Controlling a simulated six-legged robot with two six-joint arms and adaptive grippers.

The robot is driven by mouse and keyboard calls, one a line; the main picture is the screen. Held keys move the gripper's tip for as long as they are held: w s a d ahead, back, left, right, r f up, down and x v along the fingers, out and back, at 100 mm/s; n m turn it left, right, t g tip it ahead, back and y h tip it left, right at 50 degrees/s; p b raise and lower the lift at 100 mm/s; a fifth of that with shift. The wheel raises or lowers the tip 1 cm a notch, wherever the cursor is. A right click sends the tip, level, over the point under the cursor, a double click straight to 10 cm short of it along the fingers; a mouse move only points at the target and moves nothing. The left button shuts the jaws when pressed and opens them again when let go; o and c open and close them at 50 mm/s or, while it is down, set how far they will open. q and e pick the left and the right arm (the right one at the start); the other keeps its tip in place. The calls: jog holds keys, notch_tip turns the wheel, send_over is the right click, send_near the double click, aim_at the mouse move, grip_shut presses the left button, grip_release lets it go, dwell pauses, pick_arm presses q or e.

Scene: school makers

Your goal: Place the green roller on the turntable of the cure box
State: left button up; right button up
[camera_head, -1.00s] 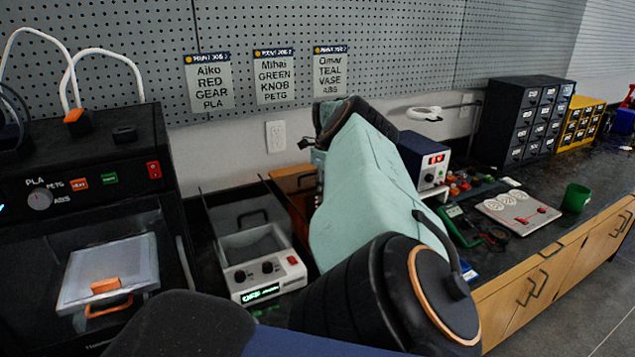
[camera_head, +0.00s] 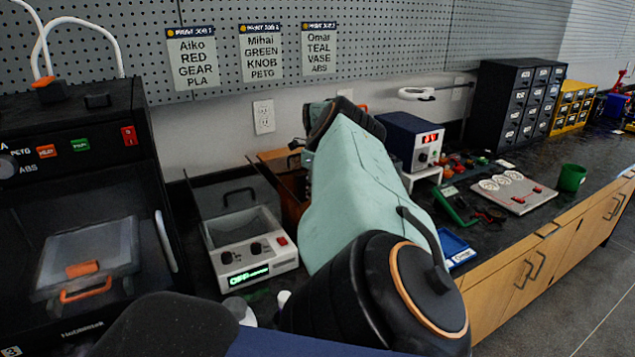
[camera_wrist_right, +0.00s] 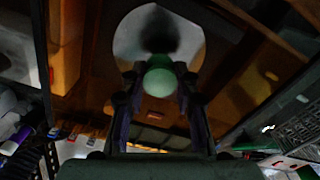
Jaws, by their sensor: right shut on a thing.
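In the right wrist view my right gripper (camera_wrist_right: 158,75) is shut on the green roller (camera_wrist_right: 162,85), which shows as a pale green rounded end between the fingers. A pale round disc (camera_wrist_right: 130,38), apparently the turntable, lies beyond the roller, with a dark shadow on it. I cannot tell whether the roller touches the disc. Orange-brown walls of the cure box (camera_wrist_right: 66,50) surround the gripper. In the head view only part of the orange-brown box (camera_head: 284,160) shows behind my right arm, which hides the gripper and roller. My left gripper is not in view.
A grey tray unit with a green display (camera_head: 255,262) stands left of my arm. A black printer-like machine (camera_head: 75,130) is at far left. A dark blue instrument (camera_head: 412,140), a green cup (camera_head: 571,178) and drawer cabinets (camera_head: 515,105) stand to the right.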

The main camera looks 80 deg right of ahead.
notch_tip(320, 180, down, 3)
jog(key=shift+a+r+b, duration=0.1)
jog(key=shift+b, duration=1.05)
jog(key=shift+w+d+f, duration=0.2)
jog(key=shift+f, duration=0.05)
jog(key=shift+s+a+r, duration=0.15)
jog(key=shift+s+r, duration=0.05)
jog(key=shift+f, duration=0.2)
jog(key=o, duration=0.8)
jog(key=shift+w+f, duration=0.15)
jog(key=shift+w, duration=0.05)
jog(key=shift+c, duration=0.2)
jog(key=shift+o, duration=0.4)
jog(key=shift+s, duration=0.2)
jog(key=shift+w+r+p, duration=0.15)
jog(key=shift+r+p, duration=0.15)
jog(key=shift+r, duration=0.25)
notch_tip(320, 180, up, 12)
jog(key=p, duration=1.1)
jog(key=shift+f, duration=0.2)
